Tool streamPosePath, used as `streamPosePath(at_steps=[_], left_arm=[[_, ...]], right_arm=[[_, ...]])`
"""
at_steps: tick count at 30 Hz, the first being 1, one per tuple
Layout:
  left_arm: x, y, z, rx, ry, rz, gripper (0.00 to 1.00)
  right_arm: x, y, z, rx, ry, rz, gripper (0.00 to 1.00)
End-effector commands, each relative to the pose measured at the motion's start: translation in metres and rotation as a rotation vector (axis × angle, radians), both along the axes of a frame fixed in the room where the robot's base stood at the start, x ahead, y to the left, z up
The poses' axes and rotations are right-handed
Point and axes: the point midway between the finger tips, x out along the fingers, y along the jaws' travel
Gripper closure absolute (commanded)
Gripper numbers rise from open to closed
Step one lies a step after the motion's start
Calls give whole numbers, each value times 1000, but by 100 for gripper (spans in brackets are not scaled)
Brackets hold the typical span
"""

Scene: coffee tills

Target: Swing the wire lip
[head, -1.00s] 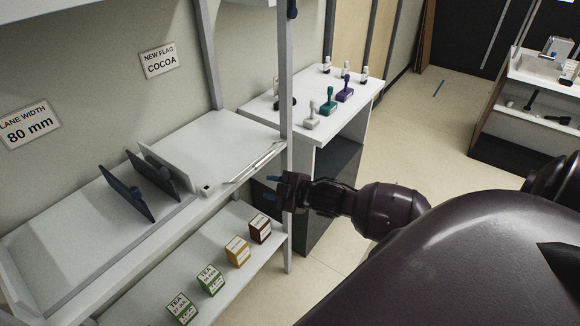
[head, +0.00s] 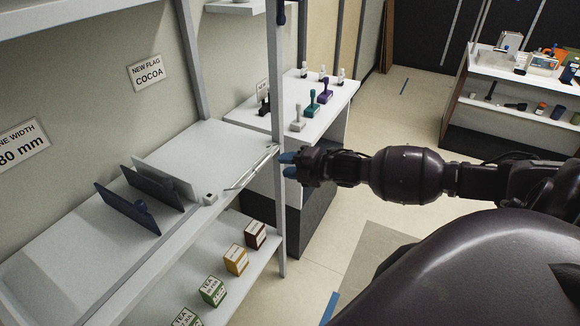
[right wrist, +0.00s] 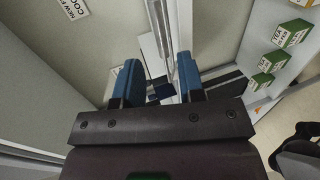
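The wire lip (head: 250,168) is a thin pale wire frame at the front edge of the upper shelf (head: 182,150), slanting up to the right toward the upright post. My right gripper (head: 287,165) is just right of the post, close to the right end of the lip in the picture; I cannot tell if it touches anything. In the right wrist view its two blue fingers (right wrist: 158,82) stand apart with nothing clearly held between them. Pale bars lie beyond the fingers there, but I cannot tell lip from post. My left gripper is not in view.
Dark dividers (head: 128,208) and a pale panel (head: 166,177) stand on the upper shelf. Tea boxes (head: 213,290) and other cartons sit on the lower shelf. The grey front post (head: 279,215) stands beside my gripper. A white counter (head: 330,115) behind holds several stamps.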

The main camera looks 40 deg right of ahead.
Motion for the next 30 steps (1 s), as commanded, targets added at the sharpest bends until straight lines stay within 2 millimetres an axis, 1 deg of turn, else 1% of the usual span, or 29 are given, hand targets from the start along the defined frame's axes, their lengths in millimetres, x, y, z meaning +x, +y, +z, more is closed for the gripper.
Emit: streamPosePath(at_steps=[5, 13, 18, 22, 24, 29, 30], left_arm=[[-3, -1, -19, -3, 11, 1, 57], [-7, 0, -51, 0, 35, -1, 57], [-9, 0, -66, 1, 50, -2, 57], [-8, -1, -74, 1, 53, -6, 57], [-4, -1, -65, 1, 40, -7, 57], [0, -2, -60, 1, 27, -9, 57], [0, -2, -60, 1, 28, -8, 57]], right_arm=[[14, 6, -9, 1, 1, 2, 64], [42, 18, -20, 3, 4, 1, 64], [58, 24, -24, 2, 3, 0, 64], [69, 29, -29, 2, 5, 0, 64], [67, 28, -23, 2, 3, -1, 75], [67, 28, -21, 3, 1, -1, 99], [67, 28, -21, 3, 1, -1, 100]])
